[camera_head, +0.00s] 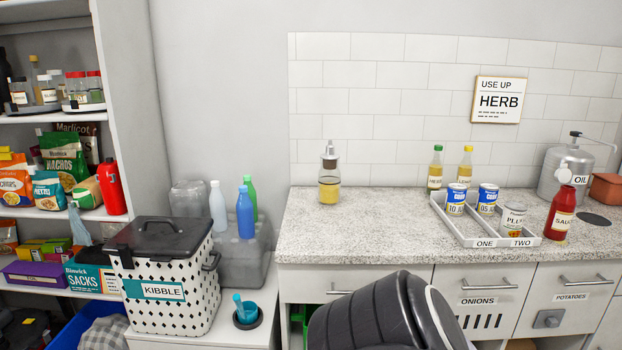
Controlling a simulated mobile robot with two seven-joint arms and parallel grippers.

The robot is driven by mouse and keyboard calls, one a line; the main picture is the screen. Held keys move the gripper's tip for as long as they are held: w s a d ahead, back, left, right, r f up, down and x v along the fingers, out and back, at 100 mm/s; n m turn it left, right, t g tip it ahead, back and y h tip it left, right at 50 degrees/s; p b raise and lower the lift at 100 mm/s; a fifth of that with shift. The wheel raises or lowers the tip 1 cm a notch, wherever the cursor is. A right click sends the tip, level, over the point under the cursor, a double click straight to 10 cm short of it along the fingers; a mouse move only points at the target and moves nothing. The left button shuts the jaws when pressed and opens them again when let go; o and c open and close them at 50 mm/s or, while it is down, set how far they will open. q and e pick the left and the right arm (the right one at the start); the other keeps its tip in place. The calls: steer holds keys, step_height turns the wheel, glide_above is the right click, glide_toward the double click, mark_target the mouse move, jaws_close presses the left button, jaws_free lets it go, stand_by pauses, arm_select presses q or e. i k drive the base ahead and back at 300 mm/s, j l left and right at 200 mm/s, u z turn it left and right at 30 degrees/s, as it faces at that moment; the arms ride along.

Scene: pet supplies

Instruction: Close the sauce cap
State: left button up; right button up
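The red sauce bottle (560,215) stands upright on the right part of the speckled counter, with a label partly reading "SAUC". Its white cap (564,175) sits at the top of the bottle. A small pale piece shows above it, but it is too small to tell whether the lid is open or shut. Neither of my grippers is in view, and nothing is touching the bottle.
Left of the bottle is a divided tray (480,239) marked ONE and TWO, with several cans. Behind stand a metal OIL can (566,180) and two yellow bottles. The counter's left half (385,220) is mostly clear, with a pump bottle (329,180). A KIBBLE bin (165,285) stands left.

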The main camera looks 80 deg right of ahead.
mark_target(562, 175)
steer(key=z, duration=3.95)
steer(key=i+j+z, duration=0.6)
